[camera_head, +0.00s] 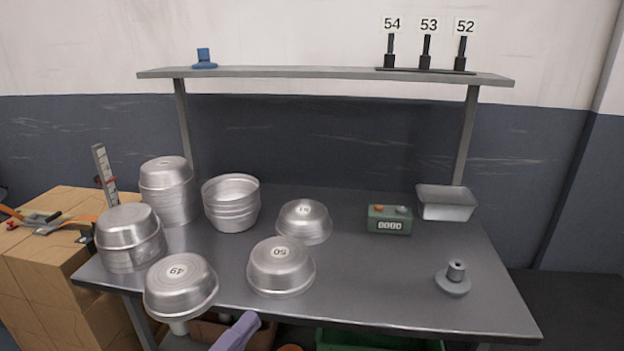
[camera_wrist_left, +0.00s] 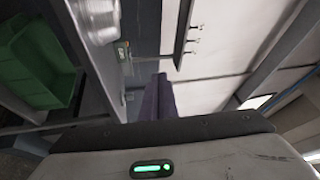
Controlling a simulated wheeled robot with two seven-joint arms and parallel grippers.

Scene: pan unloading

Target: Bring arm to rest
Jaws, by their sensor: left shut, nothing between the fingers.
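My left gripper (camera_head: 238,332) shows as purple fingers low at the table's front edge, below and between the pans marked 49 (camera_head: 182,287) and 50 (camera_head: 281,266). In the left wrist view its purple fingers (camera_wrist_left: 158,98) are together with nothing between them. It is apart from the pans. My right gripper is not in view.
Stacked pans (camera_head: 170,190) stand at the back left, with others (camera_head: 231,203) beside them. A green counter box (camera_head: 389,220), a metal tin (camera_head: 446,203) and a grey knobbed piece (camera_head: 453,279) are on the right. A green crate (camera_head: 380,342) is under the table. A shelf (camera_head: 330,73) spans above.

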